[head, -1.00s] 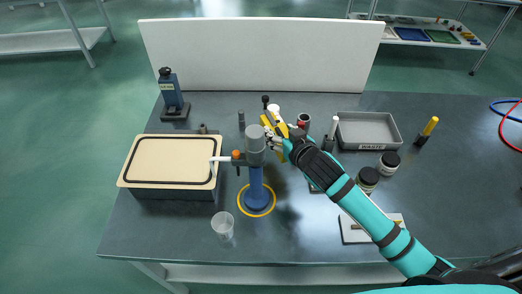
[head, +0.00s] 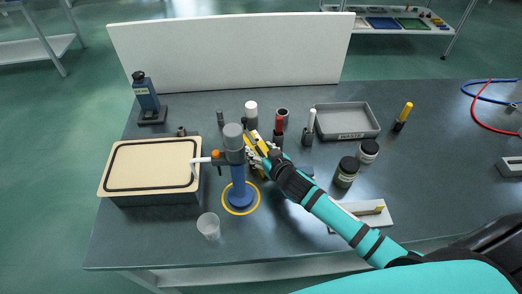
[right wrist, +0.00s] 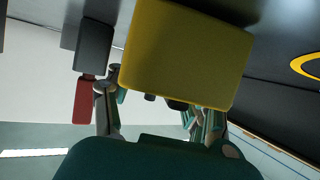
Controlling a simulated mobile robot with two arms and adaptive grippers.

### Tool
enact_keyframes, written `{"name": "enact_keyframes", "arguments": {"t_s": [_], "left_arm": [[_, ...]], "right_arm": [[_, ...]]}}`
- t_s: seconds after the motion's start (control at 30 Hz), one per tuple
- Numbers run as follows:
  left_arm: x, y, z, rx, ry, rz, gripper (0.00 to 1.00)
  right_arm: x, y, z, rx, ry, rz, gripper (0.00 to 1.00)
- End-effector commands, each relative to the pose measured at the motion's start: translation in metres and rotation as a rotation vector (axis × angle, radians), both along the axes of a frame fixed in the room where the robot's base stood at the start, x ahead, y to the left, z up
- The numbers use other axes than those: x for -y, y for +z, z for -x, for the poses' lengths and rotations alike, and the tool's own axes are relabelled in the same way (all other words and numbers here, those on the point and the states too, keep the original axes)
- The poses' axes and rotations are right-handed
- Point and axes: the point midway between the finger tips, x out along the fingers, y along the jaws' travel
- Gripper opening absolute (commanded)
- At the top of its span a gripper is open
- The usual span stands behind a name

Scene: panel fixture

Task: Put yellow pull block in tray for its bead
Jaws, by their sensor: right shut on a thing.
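My right gripper (head: 262,150) is shut on a yellow block, just right of the grey-topped blue post (head: 238,182). In the right wrist view the yellow block (right wrist: 188,52) fills the upper middle, between the fingers (right wrist: 160,115). In the head view only small yellow parts show around the fingers. The grey tray (head: 346,133) marked WASTE stands farther back to the right. I cannot make out a bead. My left gripper is out of view.
Two dark-lidded jars (head: 347,170) are to the right. A clear cup (head: 209,226) and a cream-topped box (head: 150,165) are to the left. A white panel (head: 225,52) rises behind.

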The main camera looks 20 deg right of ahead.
Motion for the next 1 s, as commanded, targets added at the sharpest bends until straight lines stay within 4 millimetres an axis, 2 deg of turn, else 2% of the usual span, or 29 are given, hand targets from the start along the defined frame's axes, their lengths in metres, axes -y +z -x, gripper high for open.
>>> {"name": "enact_keyframes", "arguments": {"t_s": [0.13, 0.17, 0.3, 0.67, 0.77, 1.0], "left_arm": [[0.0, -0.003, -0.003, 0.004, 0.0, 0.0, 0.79], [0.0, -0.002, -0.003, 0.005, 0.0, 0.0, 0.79], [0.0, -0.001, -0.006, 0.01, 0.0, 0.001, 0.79], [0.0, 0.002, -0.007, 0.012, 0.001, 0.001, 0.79], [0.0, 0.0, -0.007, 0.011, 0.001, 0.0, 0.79], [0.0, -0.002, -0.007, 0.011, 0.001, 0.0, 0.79]], "right_arm": [[0.0, -0.003, -0.001, 0.003, 0.0, 0.0, 0.05], [0.0, -0.003, 0.0, 0.0, -0.001, 0.001, 0.56], [0.0, -0.003, 0.0, -0.001, -0.001, 0.001, 0.74], [0.0, 0.002, 0.001, 0.0, 0.0, 0.0, 0.76], [0.002, 0.005, 0.014, -0.001, 0.0, 0.0, 0.76], [0.007, 0.024, 0.062, -0.002, 0.001, 0.0, 0.76]]}}
